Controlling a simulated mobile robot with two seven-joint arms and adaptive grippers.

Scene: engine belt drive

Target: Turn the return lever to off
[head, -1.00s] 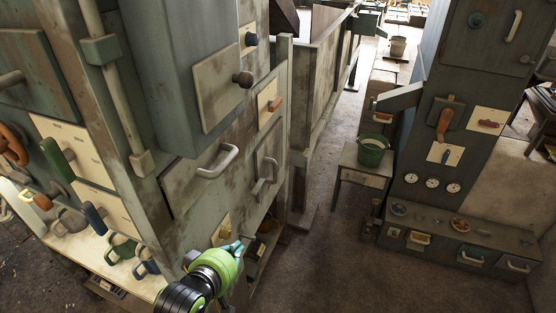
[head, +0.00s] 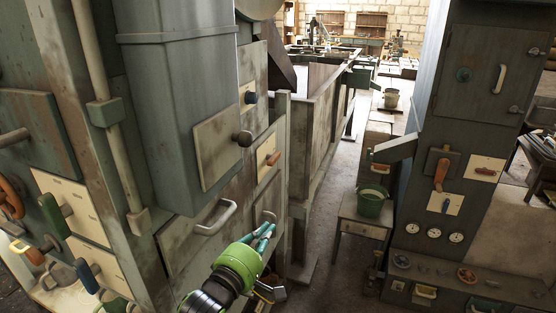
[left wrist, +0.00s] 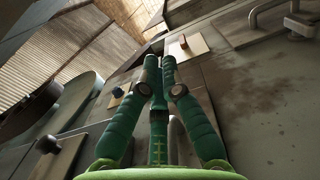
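I cannot read any label marking the return lever. A small orange lever (head: 272,158) on a cream plate sits on the left machine's wall; it seems to be the one on the plate ahead in the left wrist view (left wrist: 184,42). My left gripper (head: 265,233) is below it in the head view, apart from it. Its teal fingers are close together with nothing between them. My right gripper is not in view.
A grey bar handle (head: 216,218) and a dark round knob (head: 244,138) stick out from the left machine near my arm. A green bucket (head: 371,202) stands on a small table across the aisle.

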